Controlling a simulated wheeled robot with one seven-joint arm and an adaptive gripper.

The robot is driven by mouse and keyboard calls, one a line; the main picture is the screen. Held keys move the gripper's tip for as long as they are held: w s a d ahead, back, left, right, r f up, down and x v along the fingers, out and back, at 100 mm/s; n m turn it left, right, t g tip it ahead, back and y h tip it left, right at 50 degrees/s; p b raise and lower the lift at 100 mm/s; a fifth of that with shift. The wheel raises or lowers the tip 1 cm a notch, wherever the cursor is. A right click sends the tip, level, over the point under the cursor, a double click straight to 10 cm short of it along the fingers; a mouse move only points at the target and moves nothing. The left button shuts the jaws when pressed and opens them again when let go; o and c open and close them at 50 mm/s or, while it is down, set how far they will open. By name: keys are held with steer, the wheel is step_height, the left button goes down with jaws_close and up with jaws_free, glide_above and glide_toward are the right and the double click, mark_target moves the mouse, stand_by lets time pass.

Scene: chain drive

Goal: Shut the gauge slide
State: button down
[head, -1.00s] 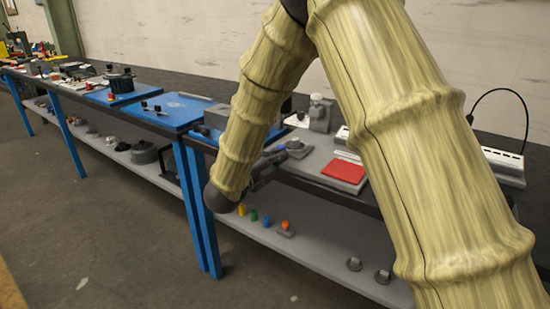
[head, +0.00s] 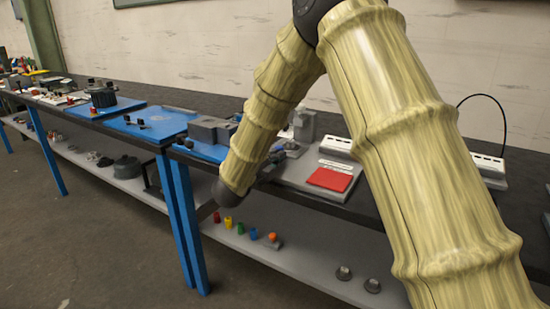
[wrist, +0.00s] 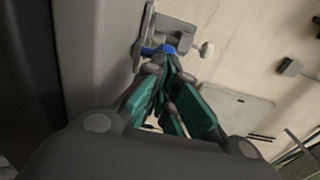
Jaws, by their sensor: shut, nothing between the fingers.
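My gripper (wrist: 164,72) shows in the wrist view with its teal-padded fingers together at the tips and nothing between them. Just beyond the tips is a grey metal device (wrist: 172,33), which I take for the gauge, with a blue part (wrist: 168,48) on it. The tips are very close to the blue part; I cannot tell whether they touch it. A pale round knob (wrist: 207,49) is to its right. In the head view my arm hides most of the gripper and this device. I cannot tell how far the slide stands open.
A grey block (head: 211,130) stands on the blue plate to the left. White power strips (head: 488,163) are at the right. Coloured pegs (head: 240,228) stand on the shelf below.

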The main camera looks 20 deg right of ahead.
steer(key=s+a+r+g+y+p, duration=0.2)
steer(key=s+a+r+p, duration=0.2)
steer(key=s+a+p, duration=0.5)
steer(key=a+p, duration=0.2)
steer(key=p, duration=0.3)
steer(key=shift+y+p, duration=0.3)
steer(key=shift+p, duration=0.1)
steer(key=shift+w+d, duration=0.1)
steer(key=shift+d, duration=0.05)
steer(key=p+x, duration=0.1)
steer(key=x, duration=0.3)
steer(key=p+x, duration=0.1)
steer(key=x, duration=0.3)
steer(key=p+x, duration=0.1)
steer(key=x, duration=0.3)
steer(key=shift+w+d+r, duration=0.2)
steer(key=shift+w+d, duration=0.05)
steer(key=shift+d, duration=0.05)
steer(key=shift+w+d, duration=0.35)
steer(key=shift+d, duration=0.1)
